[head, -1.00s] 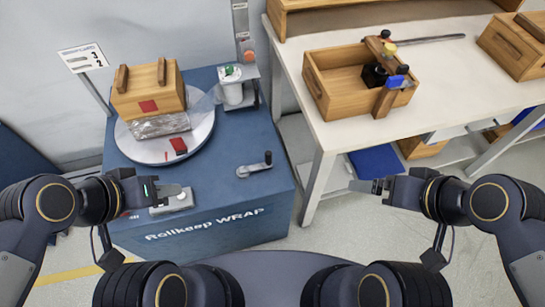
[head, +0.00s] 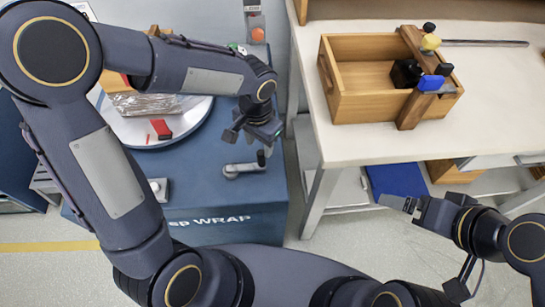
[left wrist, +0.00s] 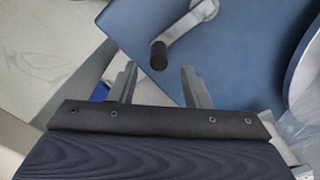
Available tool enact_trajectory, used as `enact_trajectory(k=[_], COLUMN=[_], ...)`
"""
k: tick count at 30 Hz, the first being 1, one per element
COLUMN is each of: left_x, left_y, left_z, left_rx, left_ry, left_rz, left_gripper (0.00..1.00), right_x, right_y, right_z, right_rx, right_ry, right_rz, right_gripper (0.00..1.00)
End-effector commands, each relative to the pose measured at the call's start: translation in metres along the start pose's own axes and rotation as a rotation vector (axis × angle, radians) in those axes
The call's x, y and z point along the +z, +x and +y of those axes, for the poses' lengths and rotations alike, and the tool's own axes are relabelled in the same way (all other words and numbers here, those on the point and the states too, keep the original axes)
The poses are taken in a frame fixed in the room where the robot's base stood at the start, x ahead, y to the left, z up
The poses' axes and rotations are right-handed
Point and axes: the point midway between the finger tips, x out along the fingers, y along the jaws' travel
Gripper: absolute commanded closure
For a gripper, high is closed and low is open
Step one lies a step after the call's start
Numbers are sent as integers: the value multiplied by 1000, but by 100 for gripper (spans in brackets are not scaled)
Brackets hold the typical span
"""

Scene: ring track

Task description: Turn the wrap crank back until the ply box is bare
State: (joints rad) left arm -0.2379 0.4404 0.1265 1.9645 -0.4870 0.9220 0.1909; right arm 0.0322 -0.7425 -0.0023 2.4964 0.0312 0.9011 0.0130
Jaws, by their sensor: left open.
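The wrap crank (head: 243,170) is a grey arm with a black knob (head: 261,158) on top of the blue wrap machine. My left gripper (head: 252,136) hangs just above and behind the crank, open and empty. In the left wrist view the crank's black knob (left wrist: 159,55) lies just beyond the two spread fingers (left wrist: 160,85), not between them. The ply box (head: 116,83) stands on the white turntable (head: 130,129), mostly hidden by my left arm. Shiny clear wrap (head: 147,104) shows on its lower part. My right gripper (head: 400,203) is away at the right, its jaw gap unclear.
A red block (head: 160,129) sits on the turntable. A grey fitting (head: 158,188) is at the machine's front left. To the right, a pale workbench (head: 340,145) holds an open wooden box (head: 362,112) with a clamp-like tool. A blue bin (head: 396,181) is beneath it.

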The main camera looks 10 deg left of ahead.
Motion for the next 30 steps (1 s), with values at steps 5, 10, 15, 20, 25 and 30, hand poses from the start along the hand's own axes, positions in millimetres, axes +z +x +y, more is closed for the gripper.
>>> enact_trajectory(k=[5,10,15,20,25,30], left_x=[-2,-2,-1,-2,-2,-2], left_y=[20,48,71,81,82,82], left_z=[2,2,2,1,1,1], left_rx=[-3,-3,-2,-3,-3,-3], left_ry=[10,9,9,9,9,8], left_rz=[-9,-10,-9,-6,-6,-6], left_gripper=[57,57,57,57,57,66], right_x=[2,5,7,7,7,7], right_y=[4,9,13,14,14,14], right_z=[2,4,6,7,7,7], right_rx=[0,0,0,0,0,0], right_ry=[0,0,0,0,0,0], right_rz=[0,0,0,0,0,0], right_gripper=[4,4,4,4,4,4])
